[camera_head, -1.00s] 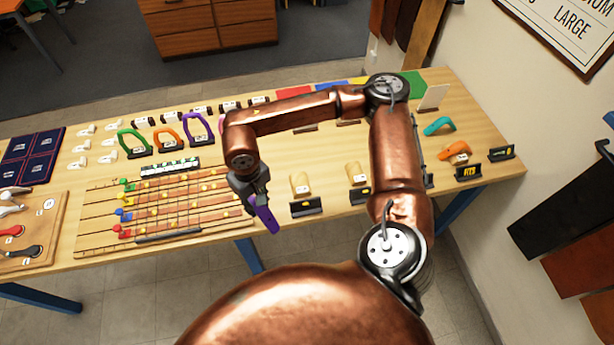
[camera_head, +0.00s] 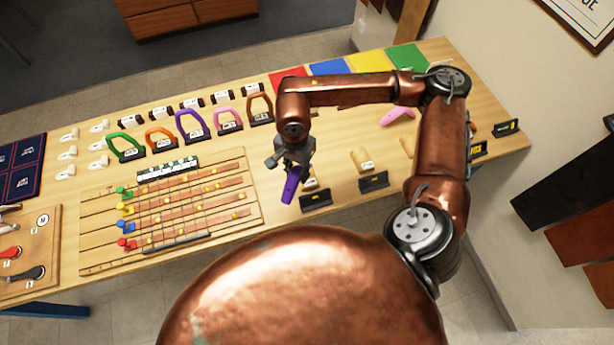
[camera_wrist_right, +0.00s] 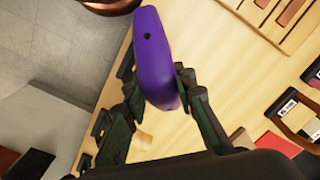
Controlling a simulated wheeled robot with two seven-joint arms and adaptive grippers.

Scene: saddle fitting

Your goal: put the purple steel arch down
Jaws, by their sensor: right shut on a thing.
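The purple steel arch (camera_head: 291,186) is held in my right gripper (camera_head: 292,160), pointing down over the table near its front edge. In the right wrist view the curved purple arch (camera_wrist_right: 165,50) sits between the two dark fingers of the gripper (camera_wrist_right: 160,88), with a small dark hole near its top. Its lower end is partly hidden by the fingers. Another purple loop (camera_head: 192,126) stands upright in a black holder at the back left of the table. My left gripper does not show.
A slotted wooden board (camera_head: 165,215) with coloured pegs lies left of the gripper. Black stands (camera_head: 315,199) and pale wooden blocks (camera_head: 361,158) are close on the right. A pink arch (camera_head: 397,116) lies behind. Coloured mats (camera_head: 328,67) line the back edge. Green (camera_head: 125,146) and brown (camera_head: 260,107) loops stand left.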

